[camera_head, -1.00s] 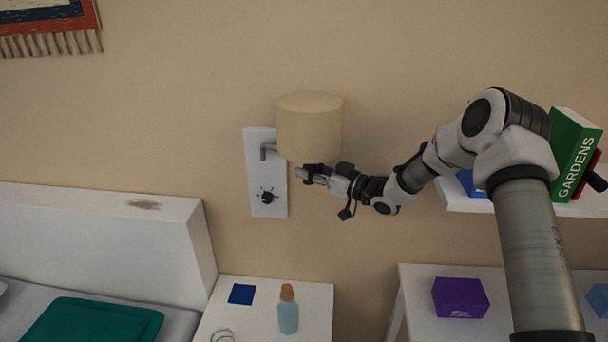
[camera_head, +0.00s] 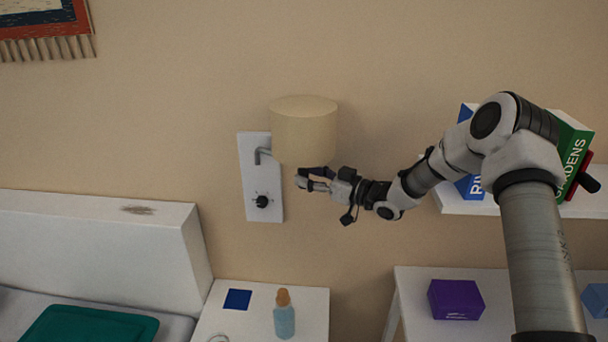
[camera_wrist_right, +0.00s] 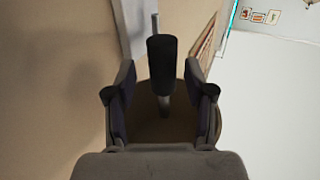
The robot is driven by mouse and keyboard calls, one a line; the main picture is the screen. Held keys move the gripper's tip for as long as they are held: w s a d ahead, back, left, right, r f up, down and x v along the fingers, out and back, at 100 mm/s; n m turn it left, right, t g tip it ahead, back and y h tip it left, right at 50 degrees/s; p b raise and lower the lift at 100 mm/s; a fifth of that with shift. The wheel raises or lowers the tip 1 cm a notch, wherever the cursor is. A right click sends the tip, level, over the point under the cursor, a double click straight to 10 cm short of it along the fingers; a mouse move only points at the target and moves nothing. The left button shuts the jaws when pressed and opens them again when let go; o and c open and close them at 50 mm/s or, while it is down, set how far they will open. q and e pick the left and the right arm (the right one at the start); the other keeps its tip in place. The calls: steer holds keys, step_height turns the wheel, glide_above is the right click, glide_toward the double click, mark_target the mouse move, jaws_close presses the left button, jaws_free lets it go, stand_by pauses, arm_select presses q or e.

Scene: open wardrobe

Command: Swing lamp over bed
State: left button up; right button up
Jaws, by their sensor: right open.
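The wall lamp has a beige drum shade (camera_head: 303,132) on a short metal arm (camera_head: 258,154) that comes out of a white wall plate (camera_head: 262,180) with a black knob (camera_head: 262,201). The bed (camera_head: 95,245) is at the lower left, with a white headboard and a teal pillow. My right gripper (camera_head: 301,178) is open just below the shade in the head view. In the right wrist view its fingers (camera_wrist_right: 162,105) stand apart, with a dark upright rod-like part (camera_wrist_right: 162,60) and the tan shade between or beyond them. I cannot tell whether they touch. My left gripper is not in view.
A white nightstand (camera_head: 255,318) below the lamp holds a blue bottle (camera_head: 284,315) and a blue square (camera_head: 237,299). A shelf (camera_head: 465,204) with books is at the right, above a table with a purple box (camera_head: 456,299).

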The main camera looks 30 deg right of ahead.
steer(key=v, duration=0.6)
steer(key=shift+w, duration=0.1)
steer(key=shift+w, duration=0.1)
steer(key=s+a+f+m+g+h+b, duration=0.15)
steer(key=s+a+f, duration=0.3)
steer(key=f, duration=0.45)
steer(key=s+a+f+m+g+h, duration=0.1)
steer(key=s+a+f+m+g, duration=0.15)
steer(key=a+f, duration=0.45)
steer(key=s+a+f+m+g+h, duration=0.1)
steer(key=s+a+f+g+h, duration=0.3)
steer(key=f, duration=0.6)
steer(key=s+f+g, duration=0.2)
steer(key=s+f, duration=0.2)
steer(key=s, duration=0.5)
steer(key=s+f+m+g+h, duration=0.1)
steer(key=s+f+g, duration=0.2)
steer(key=s, duration=0.6)
steer(key=s+f+g+h+b, duration=0.1)
steer(key=s+f, duration=0.3)
steer(key=s, duration=0.5)
steer(key=shift+s+d+f+g, duration=0.2)
steer(key=shift+f+g, duration=0.2)
steer(key=shift+g, duration=0.4)
